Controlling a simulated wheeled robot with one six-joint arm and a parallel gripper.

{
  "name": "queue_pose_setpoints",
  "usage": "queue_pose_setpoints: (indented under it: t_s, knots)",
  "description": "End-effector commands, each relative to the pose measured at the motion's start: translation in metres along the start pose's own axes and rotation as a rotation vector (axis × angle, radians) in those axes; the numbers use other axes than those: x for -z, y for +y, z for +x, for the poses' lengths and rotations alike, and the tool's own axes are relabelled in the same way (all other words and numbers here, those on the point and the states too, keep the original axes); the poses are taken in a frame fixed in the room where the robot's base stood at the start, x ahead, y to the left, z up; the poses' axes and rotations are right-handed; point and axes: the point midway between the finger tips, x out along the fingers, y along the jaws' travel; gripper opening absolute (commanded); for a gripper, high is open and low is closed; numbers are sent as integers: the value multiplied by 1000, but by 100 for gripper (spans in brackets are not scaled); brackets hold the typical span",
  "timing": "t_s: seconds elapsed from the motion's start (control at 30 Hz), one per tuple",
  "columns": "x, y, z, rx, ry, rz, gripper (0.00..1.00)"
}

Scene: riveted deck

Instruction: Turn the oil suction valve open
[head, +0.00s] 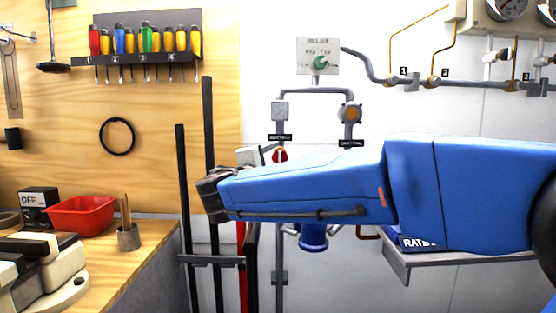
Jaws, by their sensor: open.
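No readable label names the oil suction valve, and I cannot tell which fitting it is. A valve with a red part (280,155) shows on the left pipe, just above my blue arm, under a small black label (280,137). A round orange-brown fitting (352,113) sits on the right pipe, above another black label (351,143). A green knob (320,62) is on a pale plate above them. My blue arm lies across the middle and hides much of the pipework. My gripper's fingers do not show.
Two dark upright bars (209,130) stand left of the pipes. A workbench with a red bin (81,215) and a pencil cup (128,237) is at the left. A grey shelf (397,266) lies under my arm. Gauges and small valves (495,57) fill the upper right.

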Motion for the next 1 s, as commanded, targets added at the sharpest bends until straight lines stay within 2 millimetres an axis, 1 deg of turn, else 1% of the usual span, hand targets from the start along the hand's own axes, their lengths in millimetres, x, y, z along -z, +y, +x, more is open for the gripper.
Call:
queue_pose_setpoints:
  t_s: [0.03, 0.1, 0.4, 0.6, 0.8, 1.0]
  knots:
    - [2, 0, -11, 0, 5, 0, 55]
    - [2, 0, -25, 0, 5, 0, 55]
    - [2, 0, -80, 0, 5, 0, 55]
    - [2, 0, -113, 0, 5, -1, 55]
    - [1, -1, -134, 1, 3, -1, 55]
    - [1, -1, -141, 1, 1, -1, 55]
